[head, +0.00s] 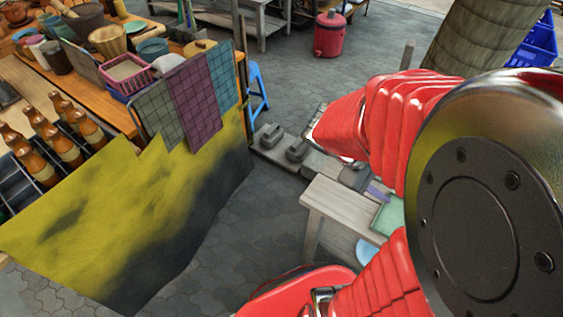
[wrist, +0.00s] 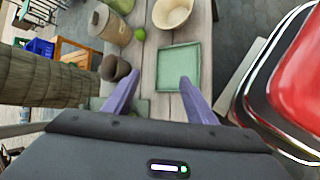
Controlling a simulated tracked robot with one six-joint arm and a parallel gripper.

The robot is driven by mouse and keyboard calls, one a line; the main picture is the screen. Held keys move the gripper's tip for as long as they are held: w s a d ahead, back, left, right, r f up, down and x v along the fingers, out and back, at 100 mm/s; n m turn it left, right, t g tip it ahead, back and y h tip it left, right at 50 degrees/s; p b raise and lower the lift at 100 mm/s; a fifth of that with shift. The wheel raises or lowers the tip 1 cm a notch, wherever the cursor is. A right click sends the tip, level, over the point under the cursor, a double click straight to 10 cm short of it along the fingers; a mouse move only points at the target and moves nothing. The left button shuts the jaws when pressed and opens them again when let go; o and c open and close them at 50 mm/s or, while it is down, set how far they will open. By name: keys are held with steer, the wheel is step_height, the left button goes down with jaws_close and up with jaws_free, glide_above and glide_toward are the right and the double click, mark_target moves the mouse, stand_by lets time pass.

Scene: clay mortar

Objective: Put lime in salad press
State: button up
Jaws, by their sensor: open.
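The lime (wrist: 140,34) is a small green ball on the wooden table in the wrist view, beside a tan jar-like vessel (wrist: 104,24). A brown clay cup-shaped vessel (wrist: 114,68) stands nearer to me, left of the fingers. I cannot tell for certain which vessel is the salad press. My gripper (wrist: 159,78) is open and empty, its two purple fingers spread over the table short of the lime. In the head view my red arm hides most of this table and the vessels.
A green square tray (wrist: 178,68) lies on the table (head: 335,204), with a cream bowl (wrist: 173,12) beyond it. A larger green item (wrist: 122,5) sits at the top edge. A cluttered stall with bottles (head: 68,150) stands left; paved floor (head: 225,235) lies between.

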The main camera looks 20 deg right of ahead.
steer(key=w+a+r+m+t+y, duration=0.1)
steer(key=w+a+r+t+y, duration=0.1)
steer(key=a, duration=0.6)
steer(key=w+a+r+m+t+y, duration=0.1)
steer(key=w+a+r+t+y, duration=0.1)
steer(key=a+r, duration=0.3)
steer(key=w+a+r+m+t+y, duration=0.1)
steer(key=a+r+t+y, duration=0.3)
steer(key=a, duration=0.8)
steer(key=shift+w+a, duration=0.35)
steer(key=shift+w, duration=0.45)
steer(key=shift+o, duration=0.5)
steer(key=shift+f, duration=0.1)
steer(key=shift+c, duration=0.2)
